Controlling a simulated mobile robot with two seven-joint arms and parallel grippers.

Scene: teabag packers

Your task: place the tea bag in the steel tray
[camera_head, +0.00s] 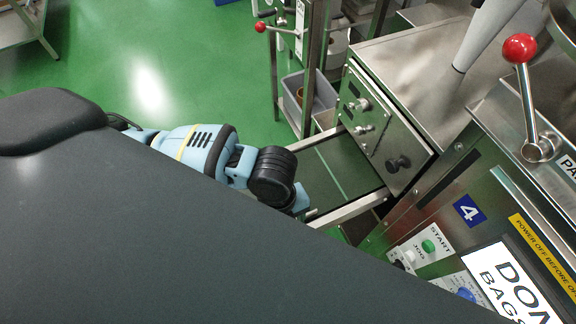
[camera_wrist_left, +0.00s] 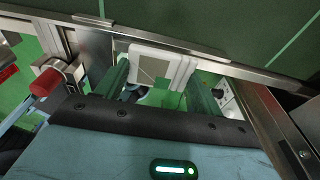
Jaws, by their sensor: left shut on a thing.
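The tea bag (camera_wrist_left: 155,67), a white square packet with a grey-green middle, shows in the left wrist view. My left gripper (camera_wrist_left: 158,82) is shut on it, with a dark green finger at each side. The packet is close to a steel rail (camera_wrist_left: 170,45); whether they touch I cannot tell. In the head view my left arm reaches in from the left, and its gripper (camera_head: 302,203) is mostly hidden behind a dark grey surface. The tea bag is hidden there. I cannot make out the steel tray for certain in either view. My right gripper is not in view.
A steel-railed green belt (camera_head: 340,165) lies beyond my left gripper. A steel machine with a control panel (camera_head: 385,125) and a red-knobbed lever (camera_head: 520,48) stands at the right. A grey bin (camera_head: 322,95) stands behind. Green floor (camera_head: 200,50) is open at upper left.

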